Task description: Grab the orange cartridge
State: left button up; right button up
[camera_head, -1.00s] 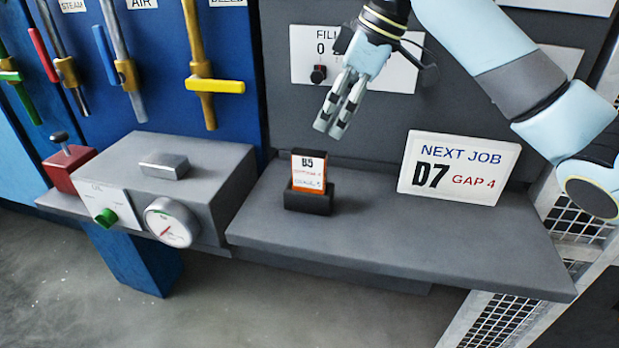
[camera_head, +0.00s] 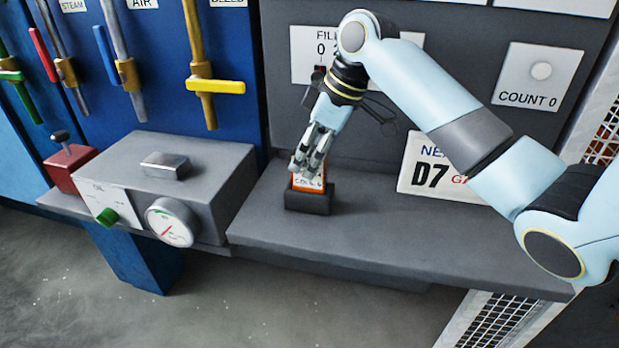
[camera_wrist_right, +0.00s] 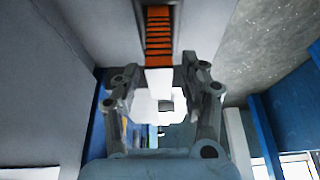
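The orange cartridge (camera_head: 308,184) stands upright in a small black holder (camera_head: 308,203) on the grey shelf. Its white label shows partly, and its top is hidden behind my right gripper (camera_head: 306,166). In the right wrist view the ribbed orange cartridge (camera_wrist_right: 158,35) lies in line with the gap between the fingers of my right gripper (camera_wrist_right: 160,75). The fingers are apart, with visible space on each side of the cartridge. I cannot tell whether either finger touches it. My left gripper is out of view.
The grey shelf (camera_head: 380,245) is clear in front. A "D7" job sign (camera_head: 432,176) stands to the right, partly behind my right arm. A grey box with a dial (camera_head: 172,222) is to the left. Valve levers (camera_head: 214,86) hang on the blue wall.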

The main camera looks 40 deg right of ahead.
grip_shut()
jog(key=shift+r, duration=0.1)
